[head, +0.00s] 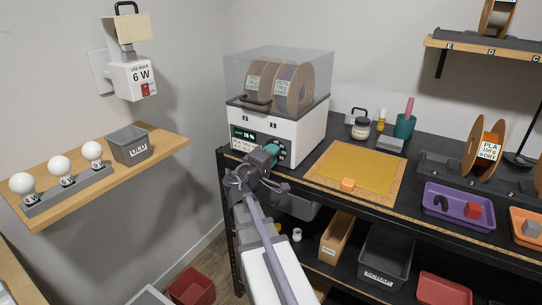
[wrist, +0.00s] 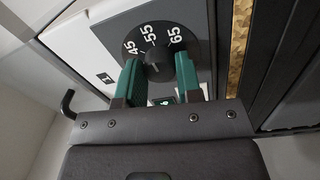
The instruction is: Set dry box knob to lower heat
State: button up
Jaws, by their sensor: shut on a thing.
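The dry box (head: 283,125) is white with a clear lid and two spools inside, and stands at the left end of the bench. Its black knob (wrist: 157,66) shows in the wrist view, under a dial marked 45, 55 and 65. A small pale mark shows on the knob's face, but I cannot clearly tell which setting it points to. My gripper (wrist: 158,80) has one green finger on each side of the knob and is shut on it. In the head view my gripper (head: 270,151) is at the box's front and hides the knob.
A yellow mat (head: 355,172) with a small orange block (head: 347,184) lies right of the box. A purple tray (head: 458,207) is further right.

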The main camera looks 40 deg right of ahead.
dwell(0.3)
jog(key=o, duration=0.9)
jog(key=shift+o, duration=0.2)
jog(key=shift+a, duration=0.1)
jog(key=v, duration=1)
jog(key=shift+a, duration=0.3)
jog(key=shift+s, duration=0.1)
